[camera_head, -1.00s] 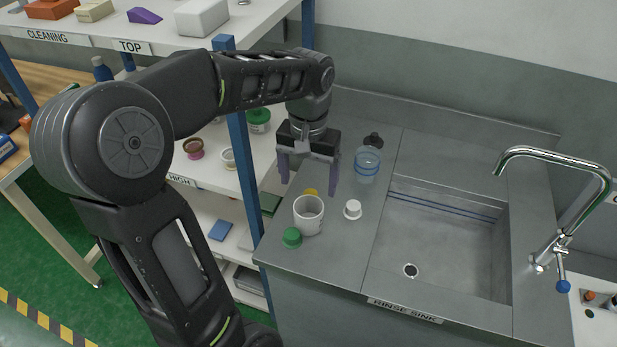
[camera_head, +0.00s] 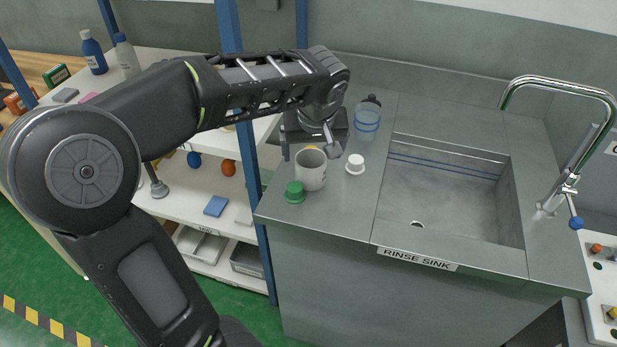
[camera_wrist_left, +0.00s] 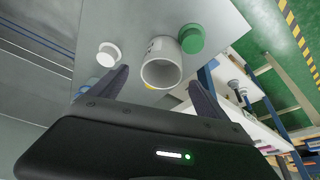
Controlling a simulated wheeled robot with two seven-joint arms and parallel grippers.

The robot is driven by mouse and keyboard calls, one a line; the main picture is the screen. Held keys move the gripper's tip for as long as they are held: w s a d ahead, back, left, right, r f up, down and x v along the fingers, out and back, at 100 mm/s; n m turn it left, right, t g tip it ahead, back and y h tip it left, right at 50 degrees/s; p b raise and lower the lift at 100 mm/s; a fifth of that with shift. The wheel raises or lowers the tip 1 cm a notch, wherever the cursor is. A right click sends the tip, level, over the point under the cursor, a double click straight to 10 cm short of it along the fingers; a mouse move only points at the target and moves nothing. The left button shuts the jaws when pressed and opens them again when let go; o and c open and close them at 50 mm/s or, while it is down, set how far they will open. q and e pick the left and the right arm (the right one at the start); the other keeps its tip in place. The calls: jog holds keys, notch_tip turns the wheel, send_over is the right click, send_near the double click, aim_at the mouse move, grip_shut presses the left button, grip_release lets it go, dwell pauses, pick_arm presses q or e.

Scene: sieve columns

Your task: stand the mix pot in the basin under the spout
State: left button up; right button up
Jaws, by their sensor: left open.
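The mix pot looks to be the white mug-like pot (camera_head: 311,173), standing upright on the steel counter left of the sink. In the left wrist view the pot (camera_wrist_left: 161,68) shows its open mouth. My left gripper (camera_head: 311,148) is open just behind the pot, its fingers spread to either side. In the wrist view the fingers (camera_wrist_left: 158,82) point toward the pot, with no clear contact. The basin (camera_head: 440,200) of the rinse sink is empty, with a drain in its floor. The curved chrome spout (camera_head: 562,84) rises at its right. My right gripper is not in view.
Close around the pot are a green-capped item (camera_head: 295,192), a white-capped item (camera_head: 355,164) and something yellow, partly hidden. A clear blue-banded jar (camera_head: 367,118) stands farther back. A blue shelf post (camera_head: 252,170) rises at the counter's left edge.

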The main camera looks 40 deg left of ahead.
pick_arm(q)
jog(key=shift+f, duration=0.1)
jog(key=shift+x, duration=1.2)
jog(key=x, duration=0.5)
jog(key=shift+s+f+p, duration=0.15)
jog(key=shift+f+p, duration=0.05)
jog(key=shift+p, duration=0.1)
jog(key=shift+c, duration=0.2)
jog(key=c, duration=1.6)
jog(key=shift+o, duration=0.2)
notch_tip(320, 180, up, 10)
